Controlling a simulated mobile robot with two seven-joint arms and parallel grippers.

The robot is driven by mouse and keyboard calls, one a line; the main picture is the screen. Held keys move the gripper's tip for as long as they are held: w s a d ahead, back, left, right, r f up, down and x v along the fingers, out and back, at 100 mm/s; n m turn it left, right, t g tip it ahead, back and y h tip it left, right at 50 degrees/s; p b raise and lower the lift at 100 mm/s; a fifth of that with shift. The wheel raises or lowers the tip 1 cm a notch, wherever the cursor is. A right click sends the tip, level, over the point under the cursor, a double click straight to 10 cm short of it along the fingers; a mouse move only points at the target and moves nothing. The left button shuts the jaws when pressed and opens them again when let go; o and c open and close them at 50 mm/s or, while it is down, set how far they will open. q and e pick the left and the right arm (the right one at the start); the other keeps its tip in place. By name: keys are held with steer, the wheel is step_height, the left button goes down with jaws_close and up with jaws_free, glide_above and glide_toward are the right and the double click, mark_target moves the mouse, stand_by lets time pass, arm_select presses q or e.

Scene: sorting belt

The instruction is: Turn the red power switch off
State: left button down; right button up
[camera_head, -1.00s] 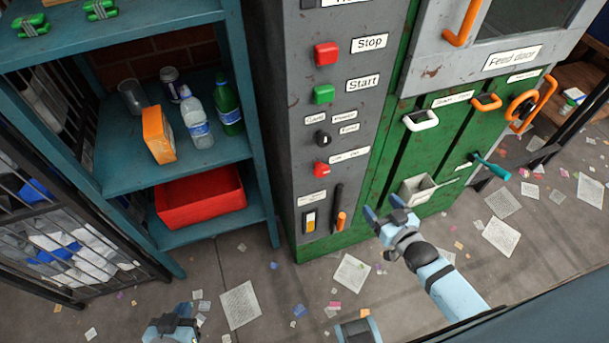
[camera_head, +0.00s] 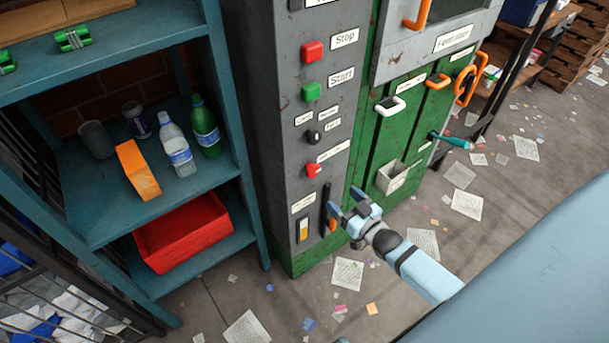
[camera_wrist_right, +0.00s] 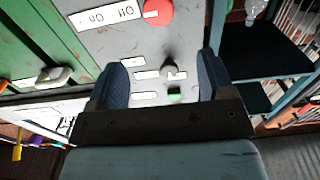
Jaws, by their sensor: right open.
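The red power switch (camera_head: 314,170) is a small red knob low on the grey control panel, beside a white label, in the head view. In the right wrist view the red switch (camera_wrist_right: 158,11) is at the top edge, partly cut off, next to a label reading Off and On. My right gripper (camera_head: 347,200) is open and empty, below and to the right of the switch in the head view, apart from it. In the wrist view its two fingers (camera_wrist_right: 161,78) point toward the panel, with the switch beyond their tips. My left gripper is out of view.
Red Stop (camera_head: 312,51) and green Start (camera_head: 311,92) buttons and a black knob (camera_head: 313,136) sit above the switch. A black lever with an orange end (camera_head: 333,225) stands close to my right gripper. A teal shelf (camera_head: 233,155) is at left.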

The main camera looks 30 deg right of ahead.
mark_target(315, 171)
steer(key=w, duration=0.9)
steer(key=w+a, duration=0.1)
steer(key=w, duration=0.3)
steer(key=shift+w, duration=0.4)
steer(key=shift+c, duration=0.2)
steer(key=c, duration=0.9)
steer(key=shift+o, duration=0.2)
